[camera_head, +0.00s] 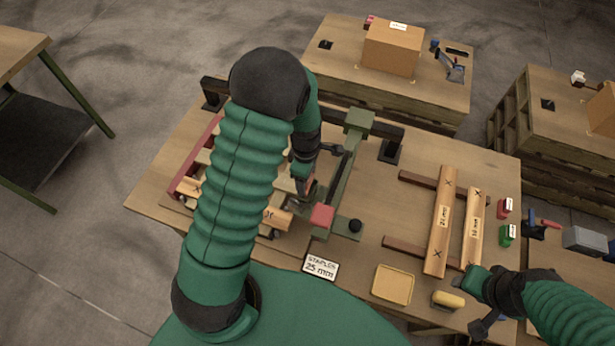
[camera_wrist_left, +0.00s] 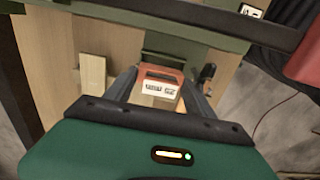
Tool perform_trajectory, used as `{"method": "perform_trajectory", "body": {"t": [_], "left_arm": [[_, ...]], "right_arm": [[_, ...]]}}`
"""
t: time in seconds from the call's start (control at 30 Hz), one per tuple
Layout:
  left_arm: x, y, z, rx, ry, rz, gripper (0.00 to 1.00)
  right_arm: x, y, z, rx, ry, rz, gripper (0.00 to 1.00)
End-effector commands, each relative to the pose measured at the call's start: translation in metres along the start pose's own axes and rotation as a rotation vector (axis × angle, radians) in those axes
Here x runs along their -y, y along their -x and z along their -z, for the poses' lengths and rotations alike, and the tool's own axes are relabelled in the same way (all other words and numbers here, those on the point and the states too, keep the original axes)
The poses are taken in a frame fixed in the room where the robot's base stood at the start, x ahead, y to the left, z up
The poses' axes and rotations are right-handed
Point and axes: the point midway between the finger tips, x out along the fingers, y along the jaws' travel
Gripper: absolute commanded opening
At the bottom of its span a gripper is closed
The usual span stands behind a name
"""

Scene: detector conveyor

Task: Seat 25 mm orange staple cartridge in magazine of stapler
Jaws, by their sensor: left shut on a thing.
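The orange staple cartridge (camera_wrist_left: 160,74) has a white printed label and sits between the two dark fingers of my left gripper (camera_wrist_left: 160,92) in the left wrist view. In the head view my left gripper (camera_head: 303,186) points down beside the green stapler (camera_head: 347,160), whose red pad (camera_head: 322,216) is at its near end. A green part of the stapler (camera_wrist_left: 165,57) lies just beyond the cartridge in the wrist view. I cannot tell whether they touch. My right gripper (camera_head: 472,283) is at the lower right, near the table edge; its fingers are not clear.
A card reading "STAPLER 25 mm" (camera_head: 320,267) lies before the stapler. To the right are two marked boards (camera_head: 441,220), a yellow tray (camera_head: 393,285), a yellow cylinder (camera_head: 447,300), a red box (camera_head: 505,208) and a green box (camera_head: 507,235). My left arm hides part of the table.

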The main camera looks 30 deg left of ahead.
Motion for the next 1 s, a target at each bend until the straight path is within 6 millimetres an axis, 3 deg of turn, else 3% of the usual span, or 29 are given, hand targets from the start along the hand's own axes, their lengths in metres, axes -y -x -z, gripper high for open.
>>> {"method": "perform_trajectory", "body": {"t": [1.0], "left_arm": [[0.0019, -0.0039, -0.0090, -0.007, -0.001, -0.002, 0.14]], "right_arm": [[0.0000, 0.0028, 0.0007, 0.000, 0.000, 0.000, 0.45]]}}
